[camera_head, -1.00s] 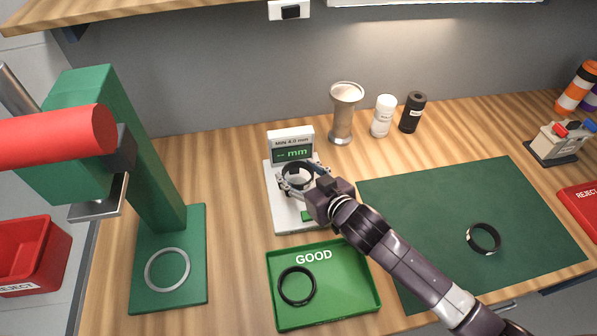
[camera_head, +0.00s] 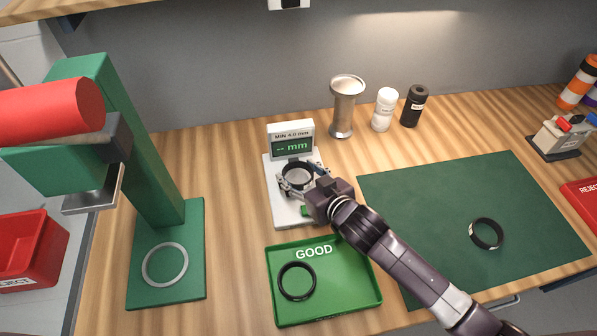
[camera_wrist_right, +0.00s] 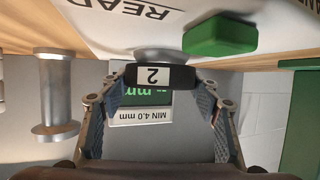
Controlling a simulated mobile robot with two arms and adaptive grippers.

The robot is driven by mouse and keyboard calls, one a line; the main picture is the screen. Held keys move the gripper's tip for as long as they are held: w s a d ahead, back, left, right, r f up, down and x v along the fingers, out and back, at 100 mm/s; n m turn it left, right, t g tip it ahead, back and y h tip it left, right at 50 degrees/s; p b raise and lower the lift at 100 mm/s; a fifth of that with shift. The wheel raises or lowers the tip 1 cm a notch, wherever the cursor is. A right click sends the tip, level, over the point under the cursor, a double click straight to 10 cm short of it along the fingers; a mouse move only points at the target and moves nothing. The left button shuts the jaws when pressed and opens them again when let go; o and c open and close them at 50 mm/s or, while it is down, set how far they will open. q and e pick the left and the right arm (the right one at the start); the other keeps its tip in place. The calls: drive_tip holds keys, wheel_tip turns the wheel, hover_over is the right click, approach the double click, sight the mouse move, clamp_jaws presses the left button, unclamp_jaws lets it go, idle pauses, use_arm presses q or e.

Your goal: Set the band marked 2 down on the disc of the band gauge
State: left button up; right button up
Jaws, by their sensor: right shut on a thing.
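The black band marked 2 (camera_head: 297,175) is in my right gripper (camera_head: 299,184), over the white band gauge (camera_head: 284,214). In the right wrist view the band (camera_wrist_right: 182,76) shows its white label with a 2, between the fingers of my right gripper (camera_wrist_right: 160,98). The gauge's display (camera_head: 292,146) reads "-- mm" under "MIN 4.0 mm". A grey round part, probably the disc (camera_wrist_right: 160,54), shows just beyond the band in the wrist view. I cannot tell whether the band touches it. My left gripper is not in view.
A green GOOD tray (camera_head: 345,304) holding a black band (camera_head: 297,281) stands in front of the gauge. Another band (camera_head: 486,234) lies on the green mat (camera_head: 420,190). A green press stand (camera_head: 150,150) is at left. A metal cup-like post (camera_head: 343,105) and two bottles stand behind.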

drive_tip(key=shift+f, duration=0.15)
drive_tip(key=o, duration=1.2)
drive_tip(key=shift+c, duration=0.2)
drive_tip(key=v, duration=1.2)
drive_tip(key=shift+f, duration=0.1)
